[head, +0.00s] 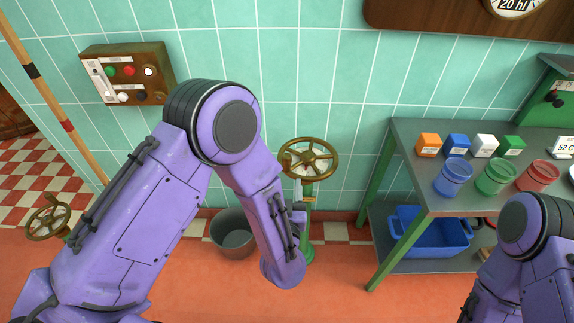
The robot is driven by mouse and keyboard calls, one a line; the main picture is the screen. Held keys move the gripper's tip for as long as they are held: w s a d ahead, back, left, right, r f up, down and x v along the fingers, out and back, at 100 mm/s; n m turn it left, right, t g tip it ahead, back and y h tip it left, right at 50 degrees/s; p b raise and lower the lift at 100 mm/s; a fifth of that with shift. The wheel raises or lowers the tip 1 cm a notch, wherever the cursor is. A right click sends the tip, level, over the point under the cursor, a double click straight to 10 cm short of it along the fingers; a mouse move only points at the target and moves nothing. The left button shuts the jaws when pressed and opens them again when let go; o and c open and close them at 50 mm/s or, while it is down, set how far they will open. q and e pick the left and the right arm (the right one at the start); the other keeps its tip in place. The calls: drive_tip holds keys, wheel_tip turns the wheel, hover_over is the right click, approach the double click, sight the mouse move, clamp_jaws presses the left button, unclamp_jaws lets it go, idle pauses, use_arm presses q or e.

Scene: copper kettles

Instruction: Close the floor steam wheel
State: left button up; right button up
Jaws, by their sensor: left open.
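A brass handwheel (309,158) with spokes sits on top of a green post that stands on the floor at the middle, by the tiled wall. Neither wheel carries a readable label. My left gripper (299,214) is mostly hidden behind my forearm, just below the middle wheel and in front of its post. It is open and appears apart from the wheel rim. My right arm shows at the lower right; its gripper is out of view.
A grey bucket (233,233) stands left of the post. A green-legged table (405,155) with coloured blocks and jars stands at right, a blue bin (430,232) on its lower shelf. A control box (128,73) and a leaning pole (50,95) are at left.

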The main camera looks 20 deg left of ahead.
sight(286, 163)
use_arm(q)
drive_tip(key=x, duration=1)
drive_tip(key=shift+a+p, duration=0.2)
drive_tip(key=shift+p, duration=0.2)
drive_tip(key=shift+c, duration=0.3)
clamp_jaws()
